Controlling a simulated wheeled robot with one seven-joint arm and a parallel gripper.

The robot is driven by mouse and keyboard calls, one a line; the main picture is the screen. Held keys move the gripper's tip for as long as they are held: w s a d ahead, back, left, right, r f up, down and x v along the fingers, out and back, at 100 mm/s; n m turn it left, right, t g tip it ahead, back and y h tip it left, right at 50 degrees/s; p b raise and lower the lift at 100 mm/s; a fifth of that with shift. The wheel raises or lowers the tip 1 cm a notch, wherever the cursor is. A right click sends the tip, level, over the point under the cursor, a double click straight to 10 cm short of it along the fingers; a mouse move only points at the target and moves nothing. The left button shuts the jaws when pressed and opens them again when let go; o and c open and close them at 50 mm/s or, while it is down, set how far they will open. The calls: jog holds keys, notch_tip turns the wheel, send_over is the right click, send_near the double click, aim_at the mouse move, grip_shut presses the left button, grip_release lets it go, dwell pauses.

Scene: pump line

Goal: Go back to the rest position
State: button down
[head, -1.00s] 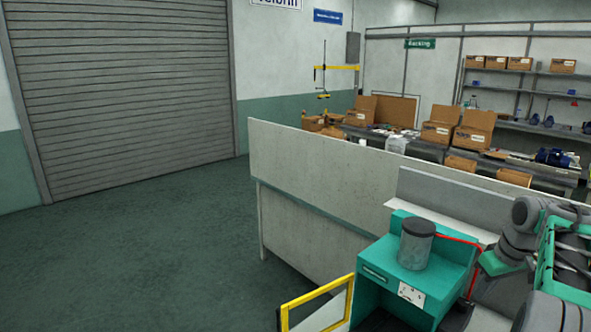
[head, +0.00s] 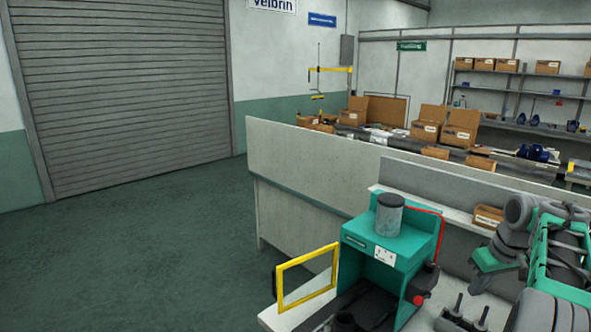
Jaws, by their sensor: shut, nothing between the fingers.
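Part of my arm (head: 545,250), with grey joints and teal links, shows at the right edge. It is folded beside and in front of the bench. My gripper cannot be made out in this view, and I see nothing held.
A teal machine (head: 410,241) with a grey cylinder (head: 389,215) on top stands on a pale bench. Its yellow-framed door (head: 307,277) stands open to the left. A long pale panel (head: 340,180) runs behind. A small cardboard box (head: 488,219) sits behind my arm. Open floor (head: 150,260) lies left.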

jog(key=s+a+f+m+g, duration=0.1)
jog(key=s+f+m, duration=0.15)
jog(key=f, duration=0.25)
jog(key=s+f+m, duration=0.1)
jog(key=f+m, duration=0.2)
jog(key=f, duration=0.3)
jog(key=s+a+f+m+g, duration=0.1)
jog(key=s+a+f+m, duration=0.1)
jog(key=s+a, duration=0.5)
jog(key=s+a+r+n+h, duration=0.1)
jog(key=s+a, duration=0.2)
jog(key=a, duration=0.4)
jog(key=s+a+r+n, duration=0.1)
jog(key=s+a, duration=0.2)
jog(key=a, duration=0.4)
jog(key=w+a+r+n+t, duration=0.2)
jog(key=a+r, duration=0.5)
jog(key=a, duration=0.5)
jog(key=n+t, duration=0.1)
jog(key=n, duration=0.1)
jog(key=shift+w+a+r+n+y, duration=0.15)
jog(key=shift+n+y, duration=0.15)
jog(key=shift+n, duration=0.05)
